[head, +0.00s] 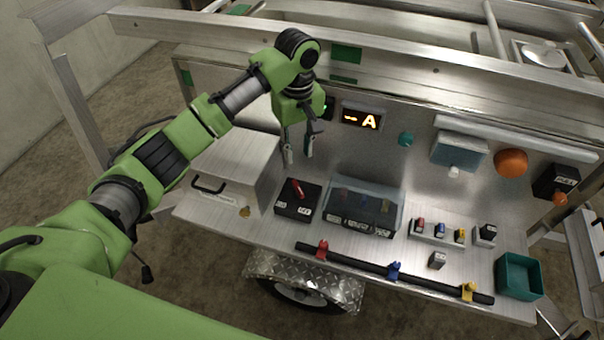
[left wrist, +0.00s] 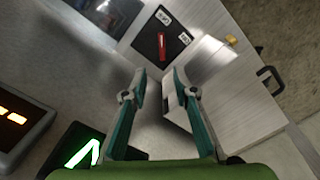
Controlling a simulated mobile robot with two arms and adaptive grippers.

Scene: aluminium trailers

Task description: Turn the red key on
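The red key (head: 297,189) is a red handle on top of a black box (head: 290,208) with small white labels, standing on the metal trailer top. In the left wrist view the red key (left wrist: 162,46) shows beyond the fingertips, on the black box (left wrist: 178,38). My left gripper (head: 299,155) hangs above and behind the box in the head view, apart from the key. It is open and empty, and its two fingers (left wrist: 155,80) stand apart in the left wrist view. My right gripper is in neither view.
A clear-covered box (head: 362,206) stands right of the key box, and a metal case (head: 235,165) with a black handle stands left. Behind is a panel with a lit display (head: 362,119). A dark bar (head: 350,262) with coloured clips lies in front.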

